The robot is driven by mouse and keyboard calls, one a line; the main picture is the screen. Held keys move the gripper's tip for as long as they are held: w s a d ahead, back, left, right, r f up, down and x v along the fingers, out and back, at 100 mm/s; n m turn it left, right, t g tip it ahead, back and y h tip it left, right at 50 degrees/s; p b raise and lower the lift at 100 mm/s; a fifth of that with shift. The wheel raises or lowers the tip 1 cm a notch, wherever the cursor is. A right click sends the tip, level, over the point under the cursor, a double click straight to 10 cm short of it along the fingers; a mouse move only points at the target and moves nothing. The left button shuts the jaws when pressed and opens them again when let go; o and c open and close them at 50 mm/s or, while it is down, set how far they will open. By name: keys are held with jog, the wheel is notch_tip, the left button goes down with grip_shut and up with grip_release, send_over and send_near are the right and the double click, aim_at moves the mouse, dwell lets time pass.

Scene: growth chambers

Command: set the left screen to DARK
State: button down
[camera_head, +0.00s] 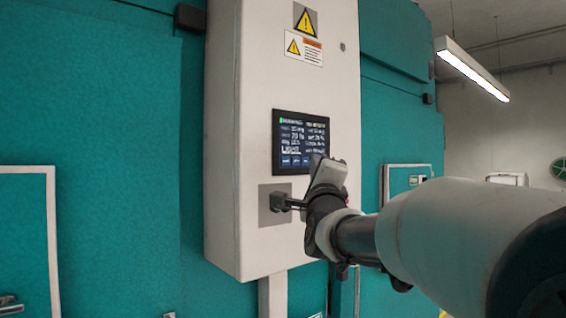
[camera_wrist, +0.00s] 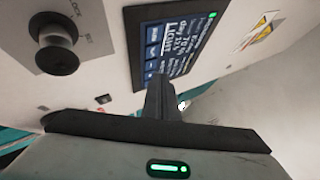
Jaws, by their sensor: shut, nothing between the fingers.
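A dark screen (camera_head: 301,135) is set in the front of a white cabinet. It shows white text, including a large word that reads LIGHT, and a row of blue buttons along its bottom. It also shows turned on its side in the wrist view (camera_wrist: 172,45). My gripper (camera_wrist: 158,82) is shut and empty, its fingers overlapping the screen's edge in the wrist view. In the head view my gripper (camera_head: 320,166) is in front of the screen's lower right corner and hides it. I cannot tell whether the fingertips touch the screen.
A black knob (camera_head: 279,201) on a grey plate sticks out below the screen, beside my gripper; it also shows in the wrist view (camera_wrist: 55,45). Warning labels (camera_head: 306,20) are above the screen. Teal chamber walls (camera_head: 120,140) stand behind the white cabinet (camera_head: 222,130).

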dwell(0.8)
jog(key=shift+w+a+b, duration=0.25)
jog(key=shift+w+b, duration=0.1)
jog(key=shift+b, duration=0.05)
jog(key=shift+w+a, duration=0.2)
jog(key=shift+w, duration=0.05)
dwell(0.5)
jog(key=shift+s+d+f+b, duration=0.1)
jog(key=shift+s+b, duration=0.05)
jog(key=shift+b, duration=0.35)
jog(key=shift+s+d+b, duration=0.35)
jog(key=shift+s+b, duration=0.1)
jog(key=shift+b, duration=0.2)
